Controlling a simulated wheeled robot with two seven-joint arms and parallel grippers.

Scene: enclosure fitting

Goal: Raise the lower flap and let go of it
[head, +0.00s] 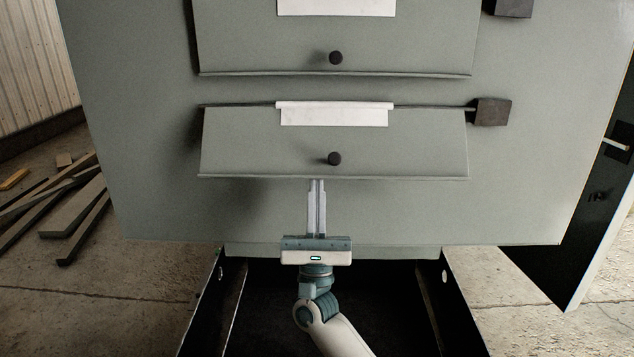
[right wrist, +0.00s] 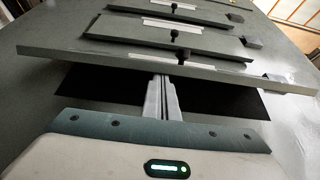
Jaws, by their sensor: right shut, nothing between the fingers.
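The lower flap (head: 235,148) is a grey-green plate with a round black knob (head: 334,158), hinged along its top edge on the upright grey panel. In the right wrist view the lower flap (right wrist: 110,61) is the nearest one, tilted out from the panel with a dark opening (right wrist: 220,100) showing below it. My right gripper (head: 317,182) is shut and empty, its fingers pointing up at the middle of the flap's bottom edge. The fingertips (right wrist: 161,77) reach under that edge; I cannot tell whether they touch it. My left gripper is not in view.
Another flap (head: 240,45) with a knob hangs above. A dark block (head: 491,112) sits at the lower flap's top right corner, and a white label (head: 333,116) at its top. Boards (head: 70,215) lie on the floor at left. A dark open frame stands below the panel.

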